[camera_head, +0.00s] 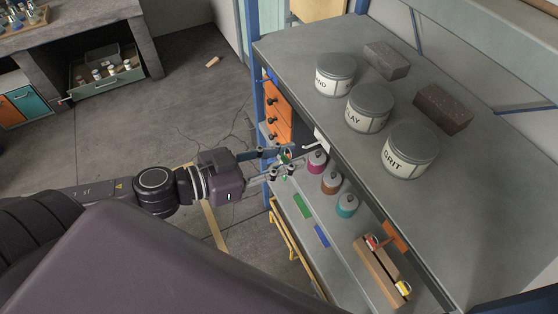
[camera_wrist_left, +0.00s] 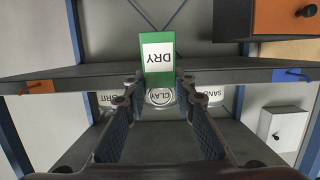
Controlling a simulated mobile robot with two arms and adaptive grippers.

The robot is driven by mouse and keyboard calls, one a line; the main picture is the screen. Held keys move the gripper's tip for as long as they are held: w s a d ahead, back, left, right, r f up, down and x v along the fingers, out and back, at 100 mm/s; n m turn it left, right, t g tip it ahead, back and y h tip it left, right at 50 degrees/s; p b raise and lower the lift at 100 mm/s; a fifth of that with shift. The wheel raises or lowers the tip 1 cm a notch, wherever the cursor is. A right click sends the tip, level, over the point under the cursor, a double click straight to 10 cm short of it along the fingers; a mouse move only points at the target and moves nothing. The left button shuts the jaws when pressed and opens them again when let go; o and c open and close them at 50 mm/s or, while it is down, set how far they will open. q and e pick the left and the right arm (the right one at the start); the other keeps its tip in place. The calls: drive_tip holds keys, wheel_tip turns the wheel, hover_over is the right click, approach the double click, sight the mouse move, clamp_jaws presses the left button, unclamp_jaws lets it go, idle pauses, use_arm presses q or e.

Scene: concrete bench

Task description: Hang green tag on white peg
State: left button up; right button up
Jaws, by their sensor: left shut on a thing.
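My left gripper (camera_head: 286,162) is shut on the green tag (camera_wrist_left: 157,74), which has a white face reading DRY. In the left wrist view, which is upside down, the tag extends beyond the fingertips (camera_wrist_left: 161,88), held near one end. In the head view only small bits of green show between the fingers. The white peg (camera_head: 321,140) is on the bench's front edge, just right of the fingertips and apart from them. In the wrist view the tag and fingers cover the place where it would be. My right gripper is out of view.
An orange peg (camera_wrist_left: 37,87) and a blue peg (camera_wrist_left: 291,75) sit on the same edge. Jars marked GRIT (camera_head: 409,151), CLAY (camera_head: 369,107) and SAND (camera_head: 335,74) and dark bricks stand on top. Small bottles (camera_head: 331,182) and flat green (camera_head: 302,206) and blue (camera_head: 322,236) rectangles are below.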

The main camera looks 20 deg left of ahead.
use_arm(q)
drive_tip(key=shift+w+d, duration=0.2)
drive_tip(key=shift+w, duration=0.1)
drive_tip(key=shift+r+p+x, duration=0.2)
drive_tip(key=shift+p+x, duration=0.35)
drive_tip(key=shift+x, duration=0.45)
drive_tip(key=shift+r+p+x, duration=0.2)
drive_tip(key=shift+p+x, duration=0.3)
drive_tip(key=shift+x, duration=0.45)
drive_tip(key=shift+w+d+f+p, duration=0.35)
drive_tip(key=shift+w+f, duration=0.15)
drive_tip(key=shift+f, duration=0.05)
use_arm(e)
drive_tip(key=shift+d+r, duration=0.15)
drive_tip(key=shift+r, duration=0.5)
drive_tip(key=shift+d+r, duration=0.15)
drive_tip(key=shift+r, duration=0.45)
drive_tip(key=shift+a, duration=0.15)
use_arm(q)
drive_tip(key=o, duration=0.9)
